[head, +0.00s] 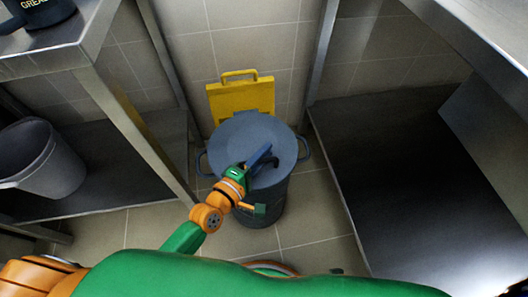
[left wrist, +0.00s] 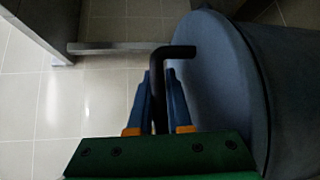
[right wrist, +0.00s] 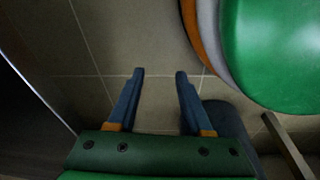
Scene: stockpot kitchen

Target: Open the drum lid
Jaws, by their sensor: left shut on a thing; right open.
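A blue-grey drum (head: 268,208) with side handles stands on the tiled floor between two metal shelf units. Its round lid (head: 240,130) sits on top and looks closed. My left gripper (head: 262,158) is at the near right part of the lid. In the left wrist view, its fingers (left wrist: 160,78) are shut on the black bent lid handle (left wrist: 178,51), beside the lid face (left wrist: 215,85). My right gripper (right wrist: 160,73) is open and empty above the floor.
A yellow board with a handle (head: 240,95) stands behind the drum by the wall. A metal shelf (head: 400,170) is close on the right. A left shelf (head: 105,160) holds a grey bucket (head: 45,160). Bare floor (head: 150,228) shows at the front left.

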